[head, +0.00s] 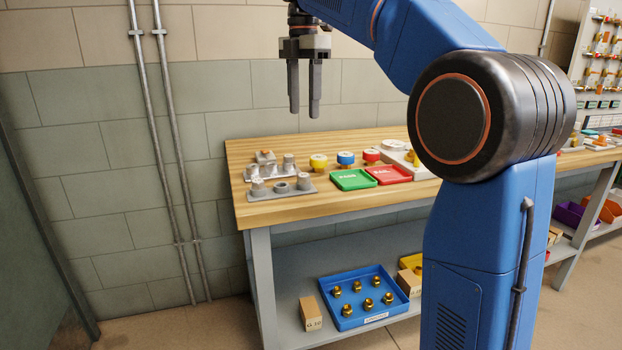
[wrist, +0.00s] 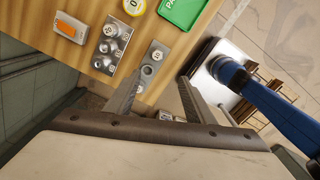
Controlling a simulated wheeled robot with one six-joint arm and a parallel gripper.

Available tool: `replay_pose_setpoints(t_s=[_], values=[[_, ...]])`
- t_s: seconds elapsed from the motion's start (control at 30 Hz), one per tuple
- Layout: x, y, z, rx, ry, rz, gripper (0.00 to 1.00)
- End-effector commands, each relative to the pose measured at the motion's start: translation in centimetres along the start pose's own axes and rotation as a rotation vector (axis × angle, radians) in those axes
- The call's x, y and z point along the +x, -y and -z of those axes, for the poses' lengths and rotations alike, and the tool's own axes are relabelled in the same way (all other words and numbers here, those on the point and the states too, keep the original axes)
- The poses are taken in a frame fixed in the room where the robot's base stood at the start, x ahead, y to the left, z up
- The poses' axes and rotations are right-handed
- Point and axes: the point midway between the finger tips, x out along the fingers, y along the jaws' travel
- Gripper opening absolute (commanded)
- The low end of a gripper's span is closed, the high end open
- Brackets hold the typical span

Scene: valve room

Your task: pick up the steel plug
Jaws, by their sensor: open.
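Several grey steel pieces stand on two metal plates at the left end of the wooden bench. The front plate (head: 268,194) carries short cylinders, one of them a squat steel piece (head: 304,182) at its right end. The back plate (head: 250,178) holds more upright steel cylinders, such as this one (head: 288,162). I cannot tell which piece is the steel plug. My gripper (head: 304,113) is open and empty, pointing down above the plates. In the wrist view, my gripper's open fingers (wrist: 161,82) straddle the near end of one plate (wrist: 151,60); the other plate (wrist: 112,45) lies to the left.
A green tray (head: 353,180) and a red tray (head: 389,174) lie to the right on the bench. Yellow, blue and red round pieces stand behind them. A blue bin (head: 356,292) with brass fittings sits on the lower shelf. Wall pipes (head: 160,120) run at the left.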

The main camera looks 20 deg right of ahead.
Motion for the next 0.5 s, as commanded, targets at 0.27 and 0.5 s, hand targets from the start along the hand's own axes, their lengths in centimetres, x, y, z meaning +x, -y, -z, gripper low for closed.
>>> replay_pose_setpoints(t_s=[0.27,0.5], values=[[3.2,0.0,0.0,-0.009,-0.001,0.003,0.49],[7.5,0.0,0.0,-0.008,-0.001,0.004,0.49]])
